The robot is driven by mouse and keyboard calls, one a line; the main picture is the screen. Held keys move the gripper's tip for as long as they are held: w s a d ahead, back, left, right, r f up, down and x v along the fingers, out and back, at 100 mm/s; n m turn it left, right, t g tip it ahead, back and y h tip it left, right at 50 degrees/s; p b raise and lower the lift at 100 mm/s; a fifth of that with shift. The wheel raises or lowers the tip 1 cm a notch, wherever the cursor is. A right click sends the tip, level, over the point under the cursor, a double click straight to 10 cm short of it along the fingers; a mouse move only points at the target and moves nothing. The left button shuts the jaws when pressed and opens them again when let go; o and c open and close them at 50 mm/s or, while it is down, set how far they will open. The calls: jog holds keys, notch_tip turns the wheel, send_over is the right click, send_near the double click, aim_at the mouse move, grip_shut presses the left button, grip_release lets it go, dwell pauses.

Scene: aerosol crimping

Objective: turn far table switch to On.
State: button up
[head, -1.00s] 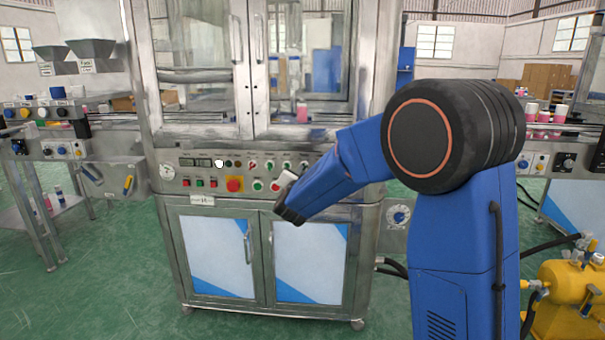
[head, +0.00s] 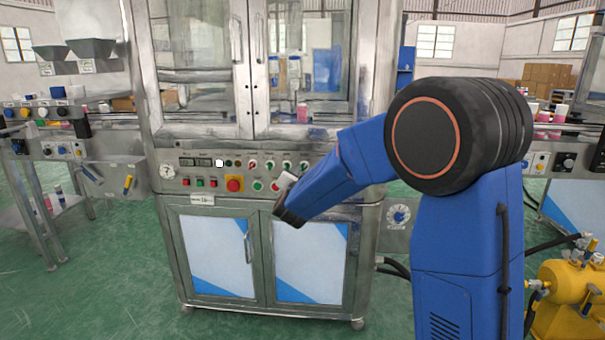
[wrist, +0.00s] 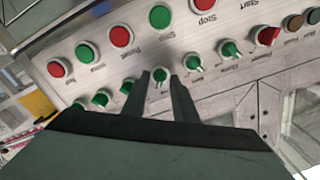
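The control panel (head: 210,170) on the front of the steel cabinet carries rows of knobs and buttons. In the wrist view it appears turned over and close up. My gripper (wrist: 161,77) has its two dark fingers apart, one on each side of a green knob (wrist: 160,74). I cannot tell whether the fingers touch the knob. Its label is too small to read, so I cannot tell whether it is the far table switch. In the head view my blue arm covers part of the panel, and the fingertips are not clearly seen.
Other green knobs (wrist: 194,63) and a red knob (wrist: 268,36) flank the gripped area closely. Red and green buttons (wrist: 121,36) sit in the neighbouring row. Glass doors (head: 290,60) are above the panel. A yellow machine (head: 568,295) stands at the lower right.

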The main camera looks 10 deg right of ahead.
jog(key=v, duration=1.6)
jog(key=shift+s+r, duration=0.1)
jog(key=shift+s, duration=0.05)
jog(key=s+d+f+n+g+y, duration=0.2)
jog(key=s+d+f+n+g, duration=0.1)
jog(key=s, duration=1)
jog(key=s+d+f+n+g+y, duration=0.1)
jog(key=s+d+f+n+g, duration=0.2)
jog(key=s, duration=1)
jog(key=s+d+f+n+g+y, duration=0.2)
jog(key=s+d+g, duration=0.4)
jog(key=s, duration=0.7)
notch_tip(320, 180, down, 3)
jog(key=shift+s+d+r+n+y, duration=0.2)
jog(key=shift+d+n+y, duration=0.15)
jog(key=shift+n, duration=0.55)
